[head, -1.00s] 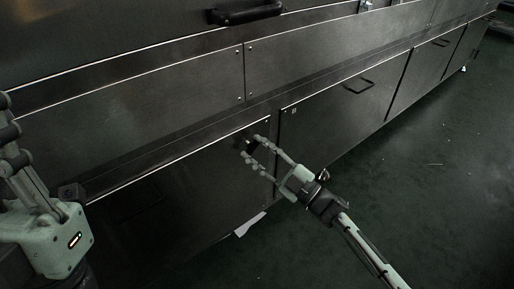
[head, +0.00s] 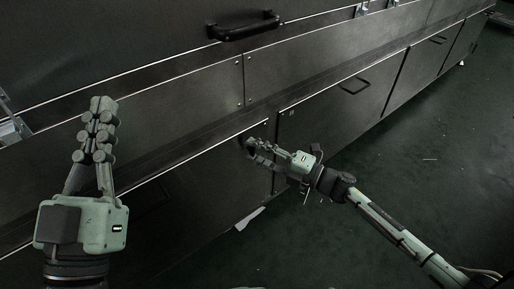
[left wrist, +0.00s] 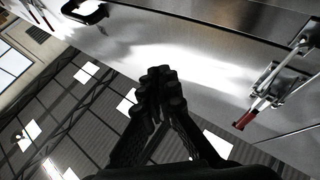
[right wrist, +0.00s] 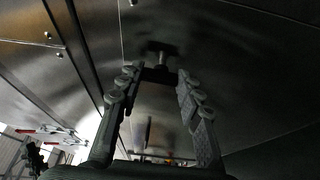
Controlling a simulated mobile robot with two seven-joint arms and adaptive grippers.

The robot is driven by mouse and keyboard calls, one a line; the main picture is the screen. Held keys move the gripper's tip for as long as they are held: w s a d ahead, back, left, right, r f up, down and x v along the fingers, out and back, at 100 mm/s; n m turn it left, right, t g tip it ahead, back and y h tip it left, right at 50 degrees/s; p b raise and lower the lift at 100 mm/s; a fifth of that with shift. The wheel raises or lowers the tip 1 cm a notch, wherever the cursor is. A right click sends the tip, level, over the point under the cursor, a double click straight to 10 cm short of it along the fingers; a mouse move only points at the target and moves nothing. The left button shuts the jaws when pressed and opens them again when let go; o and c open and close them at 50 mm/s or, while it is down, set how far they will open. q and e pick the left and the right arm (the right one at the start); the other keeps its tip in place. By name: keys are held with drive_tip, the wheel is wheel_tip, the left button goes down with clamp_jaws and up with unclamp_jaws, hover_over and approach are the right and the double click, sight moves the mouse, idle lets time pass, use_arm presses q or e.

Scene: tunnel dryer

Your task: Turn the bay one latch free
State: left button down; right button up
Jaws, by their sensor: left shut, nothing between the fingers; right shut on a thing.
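The latch of bay one is a small dark bar on a short stem. It shows in the right wrist view (right wrist: 159,74), at the upper edge of a low dark panel (head: 205,190). In the head view my fingers mostly hide it. My right gripper (head: 254,146) is shut on the latch, with one finger at each end of the bar in the right wrist view (right wrist: 158,82). I cannot tell the latch's exact angle. My left gripper (head: 101,108) is shut and empty, raised in front of the upper panels at the left, apart from the latch.
A black bar handle (head: 245,27) sticks out above the panels. A neighbouring low panel has a thin handle (head: 356,87). A toggle clamp with a red grip (left wrist: 250,115) shows in the left wrist view. A pale scrap (head: 249,218) lies on the floor.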

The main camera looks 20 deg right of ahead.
use_arm(q)
drive_tip(key=shift+w+d+f+g, duration=0.2)
drive_tip(key=shift+f+g, duration=0.35)
drive_tip(key=shift+g, duration=0.05)
use_arm(e)
drive_tip(key=shift+n, duration=0.4)
drive_tip(key=o, duration=1.2)
drive_tip(key=shift+c, duration=0.2)
drive_tip(key=v, duration=1.2)
drive_tip(key=shift+r, duration=0.2)
